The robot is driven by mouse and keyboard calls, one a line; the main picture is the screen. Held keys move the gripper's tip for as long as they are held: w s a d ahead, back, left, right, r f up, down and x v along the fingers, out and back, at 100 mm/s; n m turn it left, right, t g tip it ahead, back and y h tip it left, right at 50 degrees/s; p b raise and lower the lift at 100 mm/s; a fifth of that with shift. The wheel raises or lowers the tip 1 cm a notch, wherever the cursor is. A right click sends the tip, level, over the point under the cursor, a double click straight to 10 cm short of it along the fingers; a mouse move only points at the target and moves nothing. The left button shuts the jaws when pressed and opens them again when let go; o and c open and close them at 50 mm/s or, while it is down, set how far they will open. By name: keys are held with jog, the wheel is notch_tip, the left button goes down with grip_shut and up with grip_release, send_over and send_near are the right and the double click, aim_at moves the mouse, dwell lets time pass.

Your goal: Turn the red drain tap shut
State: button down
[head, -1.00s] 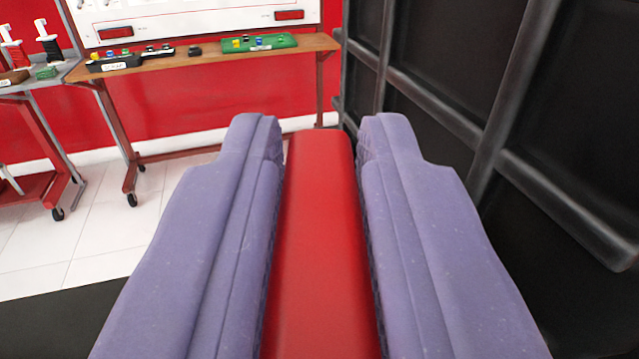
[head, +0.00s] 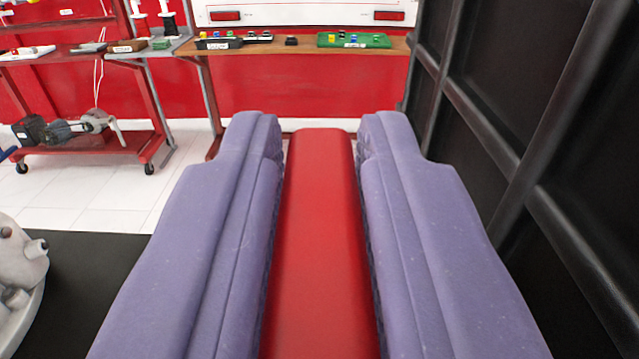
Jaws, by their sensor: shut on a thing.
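The red drain tap's handle (head: 319,240) shows as a long, smooth red bar in the middle of the head view, running from the bottom edge up toward the fingertips. My gripper (head: 319,140) has its two purple fingers on either side of the bar, shut on it. The bar's far end reaches about as far as the fingertips. The tap's body and whatever the handle is fixed to are hidden, so I cannot tell the valve's position.
A dark panelled wall with ribs (head: 570,130) stands close on the right. A wooden bench (head: 300,47) with small parts is at the back. A red trolley (head: 90,150) stands back left. A grey metal engine part (head: 20,275) is at the lower left. White floor lies between.

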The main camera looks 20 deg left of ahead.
jog(key=shift+r, duration=0.2)
jog(key=c, duration=1.1)
grip_release()
jog(key=shift+w, duration=0.1)
jog(key=shift+f, duration=0.1)
jog(key=b+v, duration=0.2)
jog(key=v, duration=0.5)
jog(key=shift+s+d, duration=0.1)
jog(key=shift+s, duration=0.3)
jog(key=shift+s, duration=0.1)
